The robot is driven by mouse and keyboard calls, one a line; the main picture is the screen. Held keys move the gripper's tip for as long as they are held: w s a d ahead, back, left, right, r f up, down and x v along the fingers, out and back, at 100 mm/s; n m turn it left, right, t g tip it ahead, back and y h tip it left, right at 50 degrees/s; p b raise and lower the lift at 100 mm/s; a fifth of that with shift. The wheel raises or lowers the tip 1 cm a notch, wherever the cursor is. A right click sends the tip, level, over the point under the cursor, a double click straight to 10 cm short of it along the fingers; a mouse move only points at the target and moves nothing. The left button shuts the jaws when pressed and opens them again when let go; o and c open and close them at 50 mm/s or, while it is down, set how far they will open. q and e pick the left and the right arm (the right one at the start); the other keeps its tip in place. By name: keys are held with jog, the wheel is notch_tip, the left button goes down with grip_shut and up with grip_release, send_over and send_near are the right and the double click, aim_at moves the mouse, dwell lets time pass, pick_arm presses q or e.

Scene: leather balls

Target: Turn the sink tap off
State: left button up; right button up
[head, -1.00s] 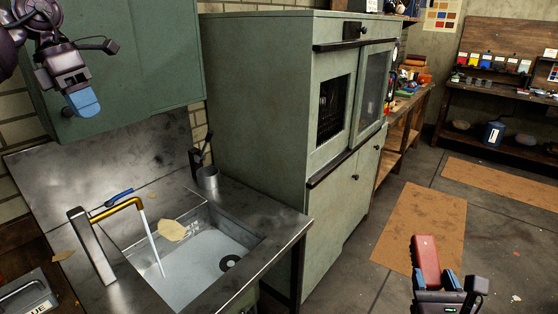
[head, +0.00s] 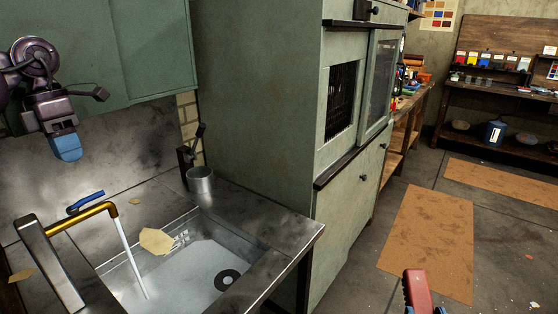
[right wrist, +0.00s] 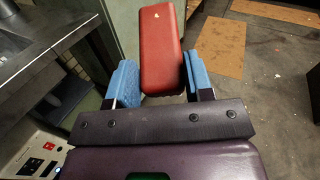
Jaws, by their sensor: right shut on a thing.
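The sink tap (head: 86,216) has a steel post and a brass spout. A stream of water (head: 130,259) falls from the spout into the sink (head: 255,256). A blue lever (head: 86,202) lies behind the spout, angled up to the right. My left gripper (head: 67,149) is above and left of the tap, apart from it, with blue fingertips pointing down; the gap between its fingers does not show. My right gripper (right wrist: 159,78) is shut on a red block (right wrist: 161,45), between its blue pads. The block's top also shows at the bottom of the head view (head: 417,289).
A tan scrap (head: 155,241) lies at the sink's edge. A metal cup (head: 201,180) stands on the counter behind the sink. Green wall cupboards (head: 155,45) hang near my left arm. A tall green cabinet (head: 260,110) stands right of the sink. The floor at right is mostly open.

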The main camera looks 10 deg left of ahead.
aim_at(88, 201)
pick_arm(q)
jog(key=f, duration=0.2)
jog(key=d+f, duration=0.1)
jog(key=f, duration=0.5)
jog(key=shift+s+d+f, duration=0.2)
jog(key=shift+s, duration=0.1)
grip_shut()
